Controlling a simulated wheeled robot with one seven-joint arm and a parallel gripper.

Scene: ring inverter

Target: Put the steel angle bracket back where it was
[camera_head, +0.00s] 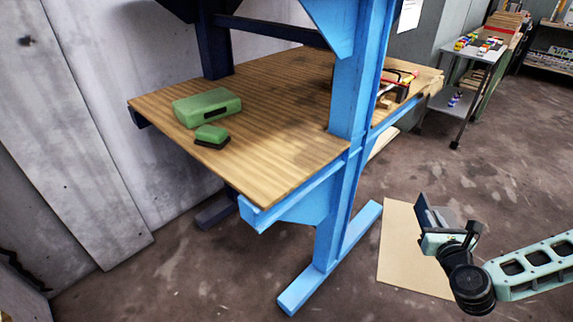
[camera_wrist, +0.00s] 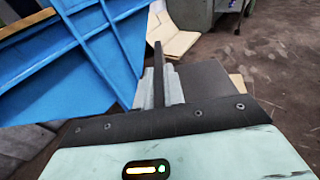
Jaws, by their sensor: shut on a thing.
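My gripper (camera_head: 438,238) is at the right of the head view, in the air in front of the workbench's right blue leg. It is shut on the steel angle bracket (camera_head: 424,214), a dark grey L-shaped piece. In the wrist view the bracket's flat plate (camera_wrist: 208,80) lies to the right of the fingers (camera_wrist: 172,88), and its other leg stands up edge-on. The bracket is clear of the bench. The wooden bench top (camera_head: 270,150) sits on a blue frame.
A green case (camera_head: 207,107) and a green-and-black block (camera_head: 211,136) are on the bench's left part. A red-framed tool (camera_head: 398,80) is at its right back. Blue uprights (camera_head: 352,85) stand at the front. A beige sheet (camera_head: 398,235) lies on the floor. A cart (camera_head: 478,50) stands behind.

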